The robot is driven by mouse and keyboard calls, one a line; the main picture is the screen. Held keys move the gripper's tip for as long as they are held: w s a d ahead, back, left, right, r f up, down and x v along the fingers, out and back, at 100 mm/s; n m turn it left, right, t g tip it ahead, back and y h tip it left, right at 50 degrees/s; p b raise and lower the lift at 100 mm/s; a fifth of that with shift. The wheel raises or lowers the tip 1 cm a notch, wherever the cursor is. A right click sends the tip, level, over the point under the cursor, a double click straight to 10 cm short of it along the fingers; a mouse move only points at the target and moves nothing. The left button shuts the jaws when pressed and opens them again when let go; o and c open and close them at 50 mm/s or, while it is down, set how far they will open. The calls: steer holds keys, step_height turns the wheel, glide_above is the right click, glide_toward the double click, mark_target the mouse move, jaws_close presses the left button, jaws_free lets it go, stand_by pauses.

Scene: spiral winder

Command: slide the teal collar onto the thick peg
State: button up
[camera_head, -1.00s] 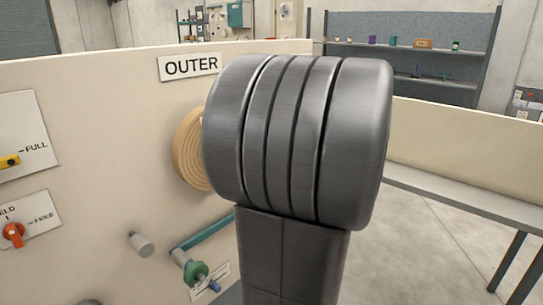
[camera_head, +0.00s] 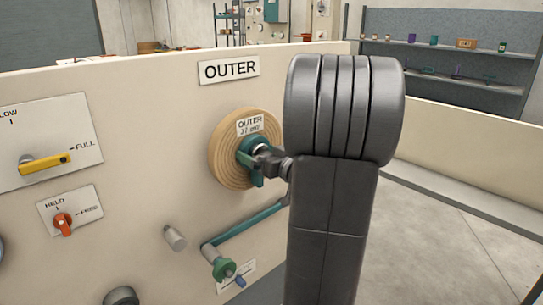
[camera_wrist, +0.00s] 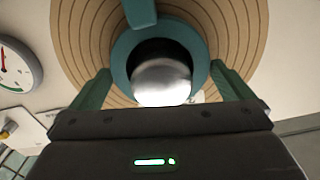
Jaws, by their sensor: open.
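The teal collar (camera_wrist: 122,68) is a ring seen face-on in the wrist view, in front of the grooved wooden disc. It rings the shiny rounded metal end of the thick peg (camera_wrist: 162,83), with a dark gap above the metal. How far it sits along the peg cannot be told. In the head view the collar (camera_head: 258,143) shows at the disc's centre, partly hidden by my wrist. My gripper (camera_wrist: 162,72) is open, its green fingers standing left and right of the collar's lower half. Whether they touch it is unclear. My gripper (camera_head: 257,168) is small in the head view.
The wooden disc (camera_head: 222,160) is on the cream panel under the OUTER sign (camera_head: 229,70). Below are a grey stub (camera_head: 174,236) and a teal crank (camera_head: 243,228) with a green hub. A yellow lever (camera_head: 45,163) and red knob (camera_head: 63,223) are left. Clear floor lies right.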

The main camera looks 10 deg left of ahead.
steer(key=shift+w+a, duration=0.3)
steer(key=shift+a, duration=0.1)
steer(key=c, duration=1.4)
steer(key=shift+s+d, duration=0.1)
